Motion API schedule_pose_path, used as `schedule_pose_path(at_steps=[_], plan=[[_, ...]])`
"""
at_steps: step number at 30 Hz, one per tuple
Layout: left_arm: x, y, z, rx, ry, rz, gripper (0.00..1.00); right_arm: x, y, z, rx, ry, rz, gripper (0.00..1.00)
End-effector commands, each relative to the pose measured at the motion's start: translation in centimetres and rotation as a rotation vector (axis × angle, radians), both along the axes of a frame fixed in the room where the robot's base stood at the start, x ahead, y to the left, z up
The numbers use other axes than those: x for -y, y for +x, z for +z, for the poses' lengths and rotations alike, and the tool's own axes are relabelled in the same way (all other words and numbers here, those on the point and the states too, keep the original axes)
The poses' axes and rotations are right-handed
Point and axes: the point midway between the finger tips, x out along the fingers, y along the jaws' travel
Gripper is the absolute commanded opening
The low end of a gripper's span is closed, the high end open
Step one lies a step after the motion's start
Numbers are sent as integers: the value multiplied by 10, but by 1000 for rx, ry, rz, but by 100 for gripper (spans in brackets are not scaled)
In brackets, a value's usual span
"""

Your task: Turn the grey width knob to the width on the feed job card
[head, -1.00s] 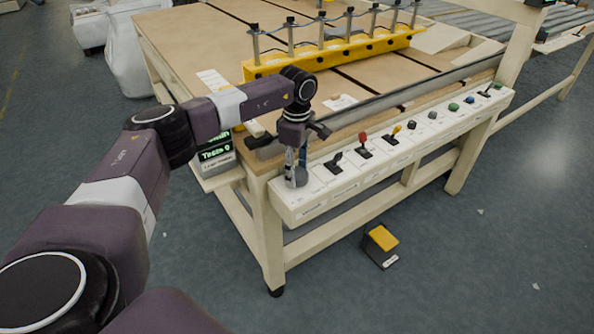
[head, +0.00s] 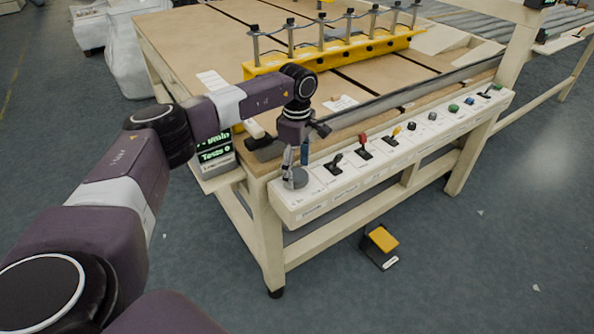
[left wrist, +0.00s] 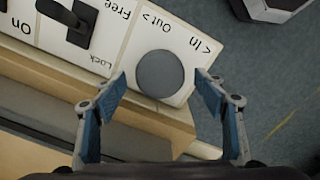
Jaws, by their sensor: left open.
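The grey width knob (head: 295,179) is a round disc at the left end of the white control panel. In the left wrist view the knob (left wrist: 160,74) sits beside the printed words "In" and "Out", and I see no pointer mark on it. My left gripper (left wrist: 160,80) is open, with one blue-padded finger on each side of the knob and a gap showing at each side. In the head view the left gripper (head: 295,166) points down at the knob. Cards lie on the table, but their writing is too small to read. My right gripper is not in view.
Along the panel (head: 350,182) stand a black lever (head: 334,164), a red-topped lever (head: 363,145), a yellow-topped lever (head: 393,136) and several knobs and buttons. A display (head: 214,150) with green text is left of the gripper. A yellow pedal (head: 383,239) lies on the floor.

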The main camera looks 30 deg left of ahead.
Motion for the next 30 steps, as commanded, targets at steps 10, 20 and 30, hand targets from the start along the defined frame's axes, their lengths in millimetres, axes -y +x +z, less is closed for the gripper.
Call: schedule_pose_path(at_steps=[10,20,30], plan=[[0,2,73,6,0,1,65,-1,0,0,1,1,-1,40],[0,1,110,4,-1,0,65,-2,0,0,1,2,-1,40],[0,1,111,3,-1,0,65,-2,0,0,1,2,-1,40]])
